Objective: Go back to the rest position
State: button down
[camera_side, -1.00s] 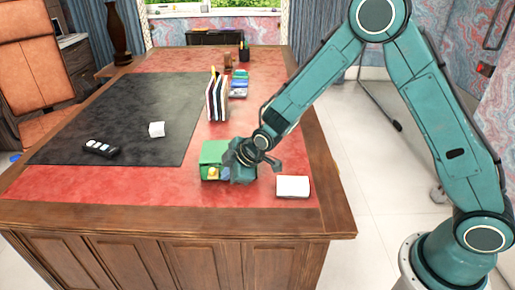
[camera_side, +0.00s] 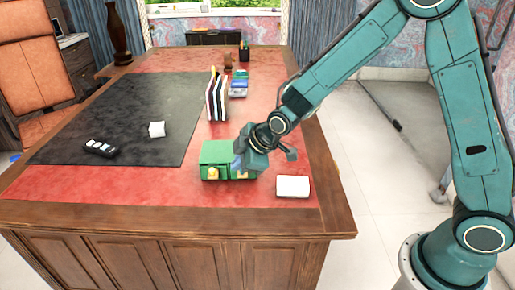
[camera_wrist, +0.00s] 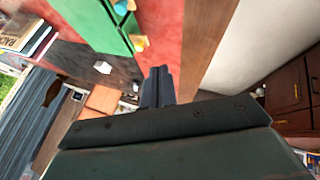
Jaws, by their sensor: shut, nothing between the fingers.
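My gripper (camera_side: 240,164) is at the right side of the green box (camera_side: 214,154), close in front of its right part in the side view. I cannot tell there whether they touch. In the wrist view my gripper (camera_wrist: 157,80) is shut, its two fingers together with nothing between them. My wrist hides part of the box in the side view.
A white block (camera_side: 293,186) lies right of the box near the desk's edge. Upright books (camera_side: 216,98) stand behind. A black mat (camera_side: 120,120) carries a white crumpled piece (camera_side: 157,129) and a dark tray-like object (camera_side: 101,148). Open floor lies right of the desk.

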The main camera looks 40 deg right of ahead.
jog(key=s+d+r+m, duration=0.3)
jog(key=s+r, duration=0.3)
jog(key=r, duration=0.1)
jog(key=s+d+r+m, duration=0.2)
jog(key=s+d+r, duration=0.2)
jog(key=s+r, duration=0.25)
jog(key=s+d+r+m, duration=0.2)
jog(key=s+m, duration=0.1)
jog(key=s, duration=0.6)
jog(key=s+d+r+m+g+h, duration=0.1)
jog(key=s+r+m, duration=0.1)
jog(key=s, duration=0.7)
jog(key=shift+s+d+r+m+g+h, duration=0.2)
jog(key=shift+d+m+g+h, duration=0.15)
jog(key=shift+m, duration=0.25)
